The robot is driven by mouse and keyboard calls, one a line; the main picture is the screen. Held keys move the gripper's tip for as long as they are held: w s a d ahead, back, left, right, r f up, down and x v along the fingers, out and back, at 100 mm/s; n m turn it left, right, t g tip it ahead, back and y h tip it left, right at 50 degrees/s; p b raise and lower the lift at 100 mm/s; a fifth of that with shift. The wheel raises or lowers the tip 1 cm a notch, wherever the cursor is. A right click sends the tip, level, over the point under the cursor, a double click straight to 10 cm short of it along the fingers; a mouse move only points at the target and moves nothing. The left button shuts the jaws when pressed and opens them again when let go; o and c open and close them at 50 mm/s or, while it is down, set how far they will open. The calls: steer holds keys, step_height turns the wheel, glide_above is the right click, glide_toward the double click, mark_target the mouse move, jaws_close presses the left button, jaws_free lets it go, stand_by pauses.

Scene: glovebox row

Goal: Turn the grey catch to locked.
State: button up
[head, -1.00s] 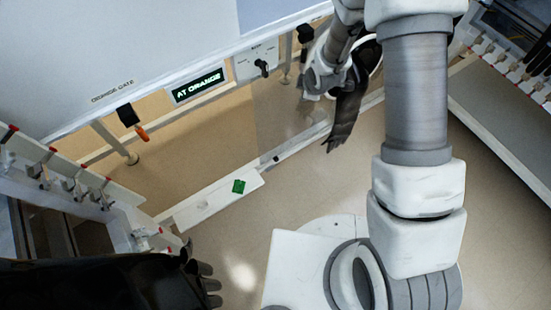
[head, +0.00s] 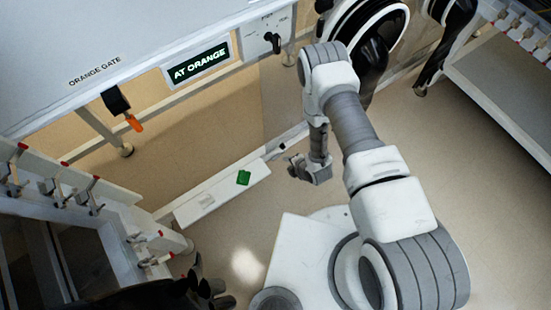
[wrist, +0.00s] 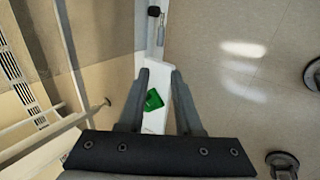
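My gripper (head: 296,168) hangs fingers down over the floor, right of a low white ledge. In the wrist view its two fingers (wrist: 159,75) are apart with nothing gripped, and the ledge lies beyond them. A small grey fitting with a dark knob (wrist: 153,11) shows at the top of the wrist view, past the ledge's far end, ahead of the fingers and apart from them. I cannot tell whether it is the grey catch, or read any locked mark. A black knob (head: 272,41) sits on a pale panel plate under the cabinet edge; its lettering is too small to read.
A sign (head: 198,63) reads AT ORANGE, near an orange-tipped handle (head: 133,122). Black gloves (head: 447,40) hang at right. The floor around my gripper is clear.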

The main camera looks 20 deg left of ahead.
mark_target(273, 159)
steer(key=b+x, duration=0.6)
steer(key=x, duration=0.9)
steer(key=shift+w+f+b, duration=0.1)
steer(key=shift+f+b, duration=0.25)
steer(key=shift+b, duration=0.05)
steer(key=shift+b+x, duration=0.3)
steer(key=shift+x, duration=0.5)
steer(key=shift+a+r, duration=0.1)
steer(key=shift+r, duration=0.05)
jaws_close()
